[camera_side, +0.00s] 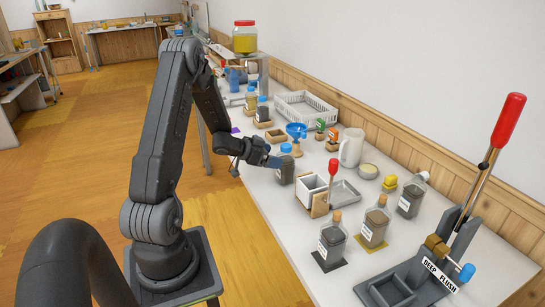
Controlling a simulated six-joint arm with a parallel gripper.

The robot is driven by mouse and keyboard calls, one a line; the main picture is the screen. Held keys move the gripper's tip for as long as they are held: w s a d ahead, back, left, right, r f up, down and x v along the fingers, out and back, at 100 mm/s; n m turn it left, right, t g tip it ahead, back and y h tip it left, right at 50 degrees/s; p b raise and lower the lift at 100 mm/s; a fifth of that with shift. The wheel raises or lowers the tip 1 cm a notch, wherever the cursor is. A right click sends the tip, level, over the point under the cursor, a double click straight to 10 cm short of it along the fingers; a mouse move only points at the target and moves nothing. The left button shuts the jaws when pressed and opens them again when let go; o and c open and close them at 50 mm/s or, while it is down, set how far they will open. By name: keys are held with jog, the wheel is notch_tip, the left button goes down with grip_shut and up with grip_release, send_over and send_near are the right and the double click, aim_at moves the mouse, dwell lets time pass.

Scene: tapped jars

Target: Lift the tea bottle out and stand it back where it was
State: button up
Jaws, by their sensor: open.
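Several labelled bottles stand on the white table, and I cannot read which label says tea. A bottle with a blue cap and dark contents (286,170) stands right by my gripper (273,162). My gripper is open, at the bottle's upper left side; I cannot tell whether its fingers touch or surround it. Two corked bottles stand nearer the camera, one with dark contents (332,243) on a dark square and one (375,224) on a yellow square. A clear bottle with dark contents (410,198) stands tilted further right.
A white box (312,189) with a red-knobbed handle (334,168) stands just right of my gripper. A white jug (351,147), blue funnel (296,131) and white crate (305,106) stand behind. A tall red-handled lever (508,120) rises at right. Bare tabletop (285,222) lies in front.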

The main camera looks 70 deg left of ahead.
jog(key=shift+v, duration=1.25)
jog(key=shift+s, duration=0.1)
notch_tip(320, 180, up, 8)
jog(key=s, duration=0.2)
jog(key=shift+s+r, duration=0.2)
jog(key=shift+s, duration=0.05)
jog(key=shift+r, duration=0.1)
